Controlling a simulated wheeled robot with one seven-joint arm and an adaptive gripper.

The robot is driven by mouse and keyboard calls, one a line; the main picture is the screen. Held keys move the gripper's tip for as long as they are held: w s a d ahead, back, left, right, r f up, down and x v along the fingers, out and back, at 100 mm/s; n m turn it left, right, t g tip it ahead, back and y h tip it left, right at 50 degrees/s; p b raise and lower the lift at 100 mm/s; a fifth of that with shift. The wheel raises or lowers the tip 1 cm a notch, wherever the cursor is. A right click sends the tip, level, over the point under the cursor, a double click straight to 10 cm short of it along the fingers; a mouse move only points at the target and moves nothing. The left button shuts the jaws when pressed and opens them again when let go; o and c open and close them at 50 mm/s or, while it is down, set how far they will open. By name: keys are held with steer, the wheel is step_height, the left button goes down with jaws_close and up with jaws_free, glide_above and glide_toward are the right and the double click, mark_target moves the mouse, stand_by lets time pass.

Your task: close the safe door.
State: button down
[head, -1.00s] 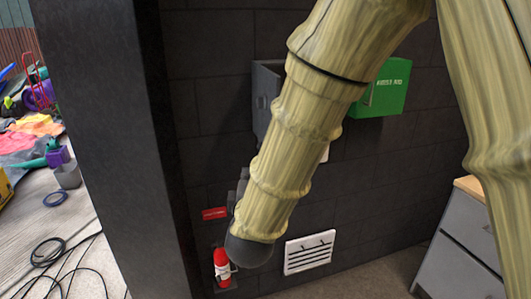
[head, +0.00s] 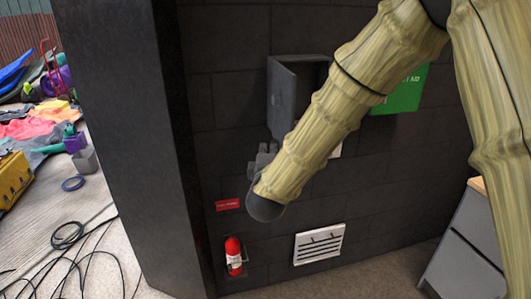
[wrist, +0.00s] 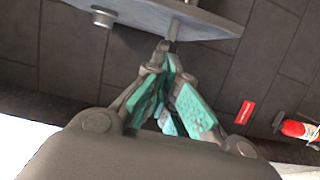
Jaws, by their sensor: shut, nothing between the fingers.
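The grey safe (head: 318,72) is on the dark wall, partly hidden by my arm. Its door (head: 284,98) stands open, swung out from the wall on the left side of the safe. In the wrist view the door (wrist: 215,22) is a grey-blue panel across the top, with a round knob on its left part. My gripper (head: 262,152) is just below the door. In the wrist view my gripper (wrist: 168,50) has its fingers shut and empty, tips at the door's lower edge. I cannot tell whether they touch it.
A green first-aid box (head: 405,92) hangs right of the safe. A red extinguisher (head: 233,257), a red sign (head: 228,205) and a white vent (head: 319,244) are lower on the wall. A dark pillar (head: 120,130) stands left. A drawer cabinet (head: 465,250) is at right.

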steer(key=shift+w+d+p, duration=0.2)
steer(key=shift+d+p, duration=0.1)
steer(key=shift+d, duration=0.5)
steer(key=shift+w+d+p, duration=0.15)
steer(key=shift+d+p, duration=0.1)
steer(key=shift+d, duration=0.55)
steer(key=shift+d, duration=0.15)
